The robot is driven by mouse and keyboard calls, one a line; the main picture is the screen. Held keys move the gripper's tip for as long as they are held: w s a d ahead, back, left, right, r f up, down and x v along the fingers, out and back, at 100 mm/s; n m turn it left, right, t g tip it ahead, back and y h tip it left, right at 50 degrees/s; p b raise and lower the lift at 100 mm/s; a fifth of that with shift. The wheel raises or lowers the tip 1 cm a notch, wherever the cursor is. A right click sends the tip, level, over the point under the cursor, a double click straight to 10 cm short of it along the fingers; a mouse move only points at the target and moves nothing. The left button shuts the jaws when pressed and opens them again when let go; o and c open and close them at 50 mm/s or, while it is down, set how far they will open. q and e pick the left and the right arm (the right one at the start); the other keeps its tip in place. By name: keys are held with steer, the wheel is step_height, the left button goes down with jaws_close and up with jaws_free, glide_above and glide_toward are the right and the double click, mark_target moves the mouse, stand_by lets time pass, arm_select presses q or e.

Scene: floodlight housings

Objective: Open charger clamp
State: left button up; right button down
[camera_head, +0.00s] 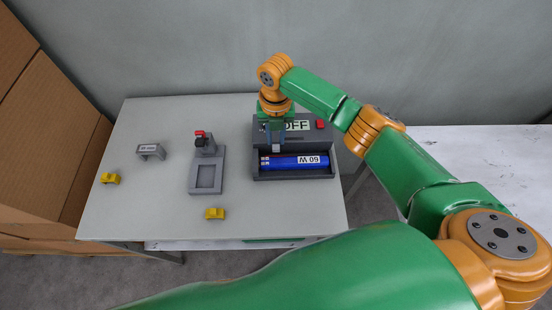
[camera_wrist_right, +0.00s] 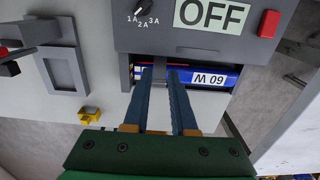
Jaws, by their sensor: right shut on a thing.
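The dark grey charger (camera_head: 262,133) stands at the right of the table. It has an OFF panel (camera_wrist_right: 212,14), a red button (camera_wrist_right: 269,23) and a dial marked 1A, 2A, 3A (camera_wrist_right: 142,6). A blue battery (camera_head: 280,162) with a white label lies in its front bay. My right gripper (camera_head: 275,146) points down over the bay. In the right wrist view its two fingers (camera_wrist_right: 160,74) are shut on a small grey part, apparently the charger clamp (camera_wrist_right: 158,86), at the battery's end of the bay. The fingers hide much of the clamp. My left gripper is out of view.
To the left stand a grey fixture with a red-topped clamp (camera_head: 205,165) and a small grey bracket (camera_head: 151,151). Yellow blocks lie at the front (camera_head: 214,214) and far left (camera_head: 110,178). Cardboard boxes (camera_head: 45,130) flank the table's left side.

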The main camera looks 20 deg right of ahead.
steer(key=shift+w+d+f, duration=0.1)
steer(key=shift+w+d, duration=0.05)
steer(key=shift+w, duration=0.25)
